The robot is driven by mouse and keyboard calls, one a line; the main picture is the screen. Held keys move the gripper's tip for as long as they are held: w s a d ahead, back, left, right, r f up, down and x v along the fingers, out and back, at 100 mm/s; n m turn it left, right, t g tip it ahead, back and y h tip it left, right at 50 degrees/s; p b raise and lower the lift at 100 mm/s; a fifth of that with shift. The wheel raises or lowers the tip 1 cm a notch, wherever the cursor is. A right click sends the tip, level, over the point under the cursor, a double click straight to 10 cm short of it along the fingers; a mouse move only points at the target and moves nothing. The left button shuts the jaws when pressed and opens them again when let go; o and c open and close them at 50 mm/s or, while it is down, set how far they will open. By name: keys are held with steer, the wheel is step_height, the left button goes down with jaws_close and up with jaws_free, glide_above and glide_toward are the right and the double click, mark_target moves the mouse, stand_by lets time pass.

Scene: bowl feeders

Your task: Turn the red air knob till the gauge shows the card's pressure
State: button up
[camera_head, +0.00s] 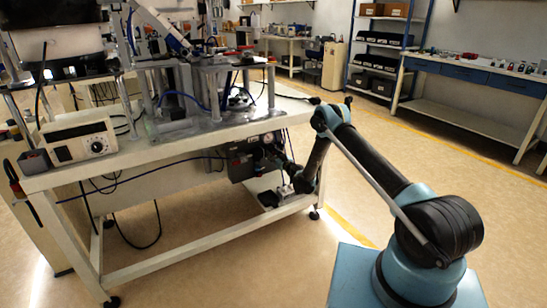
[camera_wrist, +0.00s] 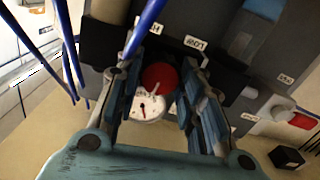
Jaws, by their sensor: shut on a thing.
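In the wrist view the red air knob (camera_wrist: 160,77) sits between the two fingers of my gripper (camera_wrist: 163,92), which is shut on it. A pale line shows on the knob's face. The round white gauge (camera_wrist: 148,108) is just below the knob, partly covered by it and by the left finger. A dark needle shows on its dial, but the numbers are too small to read. In the head view my gripper is at the dark air unit (camera_head: 240,165) under the table edge, and the knob is not clear there. I cannot make out a card showing a pressure.
Blue hoses (camera_wrist: 145,25) run close past my left finger. Small white labels (camera_wrist: 195,43) mark the dark unit. Another red part (camera_wrist: 303,121) and a black block (camera_wrist: 287,158) lie to the right.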

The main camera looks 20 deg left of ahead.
steer(key=shift+n, duration=0.3)
steer(key=o, duration=1.1)
steer(key=shift+c, duration=0.2)
steer(key=shift+d, duration=0.1)
steer(key=v, duration=0.7)
steer(key=shift+d, duration=0.15)
